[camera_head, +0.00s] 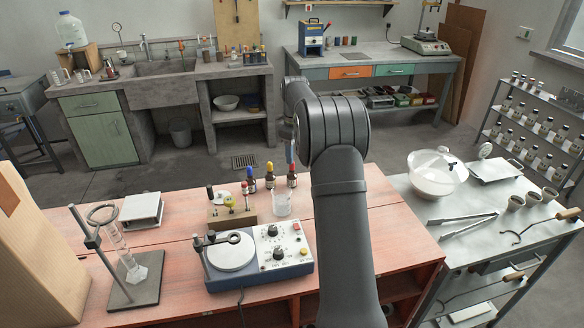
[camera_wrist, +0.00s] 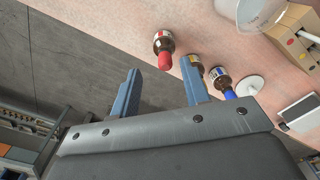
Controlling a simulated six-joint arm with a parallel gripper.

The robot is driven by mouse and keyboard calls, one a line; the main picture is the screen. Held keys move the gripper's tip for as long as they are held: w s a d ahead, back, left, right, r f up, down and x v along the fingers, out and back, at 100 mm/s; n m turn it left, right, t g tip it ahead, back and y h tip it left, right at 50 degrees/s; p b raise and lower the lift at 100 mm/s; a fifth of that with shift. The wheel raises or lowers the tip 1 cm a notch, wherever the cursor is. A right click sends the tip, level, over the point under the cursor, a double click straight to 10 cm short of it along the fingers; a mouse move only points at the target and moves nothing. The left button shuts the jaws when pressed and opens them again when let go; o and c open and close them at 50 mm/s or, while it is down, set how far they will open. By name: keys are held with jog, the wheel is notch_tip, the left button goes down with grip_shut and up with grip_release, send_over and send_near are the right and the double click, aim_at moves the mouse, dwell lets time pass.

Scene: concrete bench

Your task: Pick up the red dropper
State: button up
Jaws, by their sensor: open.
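The red dropper (camera_head: 291,176) is a dark bottle with a pale label and a red bulb, standing at the back edge of the pink-red bench. In the wrist view the red dropper (camera_wrist: 163,42) appears just beyond and between the fingertips, with no visible contact. My gripper (camera_wrist: 159,68) is open and empty, with two blue fingers; in the head view my gripper (camera_head: 290,152) is above and behind the bottle, partly hidden by my arm. A yellow dropper (camera_head: 270,177) and a blue dropper (camera_head: 250,181) stand to its left. The right finger partly covers the yellow one in the wrist view.
A glass beaker (camera_head: 282,204) stands just in front of the red dropper. A wooden block (camera_head: 232,215) with coloured pieces and a blue-based hotplate (camera_head: 258,256) are nearer the front.

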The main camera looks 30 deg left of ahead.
aim_at(292, 171)
jog(key=f, duration=0.4)
jog(key=shift+s+a+f, duration=0.15)
jog(key=shift+s+f, duration=0.05)
jog(key=shift+s, duration=0.1)
jog(key=shift+c, duration=0.4)
jog(key=c, duration=0.6)
